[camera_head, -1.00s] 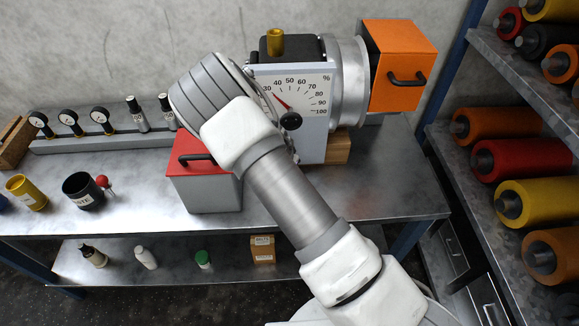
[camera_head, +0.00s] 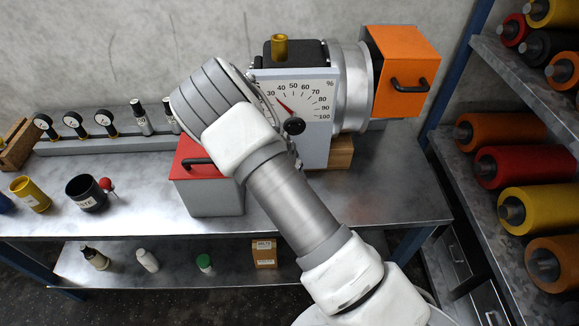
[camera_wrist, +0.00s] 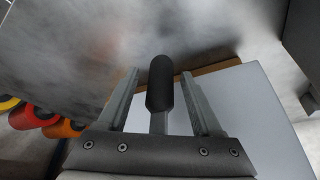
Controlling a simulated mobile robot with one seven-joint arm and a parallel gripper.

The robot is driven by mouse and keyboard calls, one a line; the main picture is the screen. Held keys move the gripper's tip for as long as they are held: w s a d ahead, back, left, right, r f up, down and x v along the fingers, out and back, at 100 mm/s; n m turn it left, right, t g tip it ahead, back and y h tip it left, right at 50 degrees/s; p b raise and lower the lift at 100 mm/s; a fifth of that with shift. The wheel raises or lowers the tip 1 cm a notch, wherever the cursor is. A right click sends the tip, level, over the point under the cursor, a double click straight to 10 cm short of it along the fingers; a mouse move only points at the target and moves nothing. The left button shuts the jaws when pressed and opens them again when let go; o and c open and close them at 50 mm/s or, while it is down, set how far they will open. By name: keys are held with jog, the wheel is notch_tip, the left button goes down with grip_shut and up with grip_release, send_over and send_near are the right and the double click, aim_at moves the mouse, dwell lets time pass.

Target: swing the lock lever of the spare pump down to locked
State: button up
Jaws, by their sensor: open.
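The pump (camera_head: 317,150) stands on the bench, a pale grey housing with a percent dial, a black knob and a brass-coloured fitting on top. In the wrist view a lever with a black grip (camera_wrist: 160,84) on a grey shaft, seemingly the lock lever, stands between the two fingers of my gripper (camera_wrist: 160,73). My gripper is open, with a finger on each side of the grip and narrow gaps visible. A pale panel (camera_wrist: 240,110) lies behind the right finger. In the head view my arm hides the gripper and the lever.
A red-lidded grey box (camera_head: 212,190) stands left of the pump, close to my arm. An orange box (camera_head: 403,70) with a black handle is at the pump's right end. A rack of coloured rollers (camera_head: 515,165) stands at the right. The bench front right is clear.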

jog(key=v, duration=1.7)
jog(key=shift+p, duration=0.3)
jog(key=s+d+r+n+t+y, duration=0.1)
jog(key=s+d+r+n, duration=0.2)
jog(key=s+d+r, duration=0.3)
jog(key=s+d+r+n+y, duration=0.1)
jog(key=s+d+r+n, duration=0.2)
jog(key=s+r, duration=1.4)
jog(key=s+d, duration=0.1)
jog(key=d, duration=0.3)
jog(key=shift+s+r+n+t+y, duration=0.3)
jog(key=shift+r+t, duration=0.05)
jog(key=shift+t, duration=0.05)
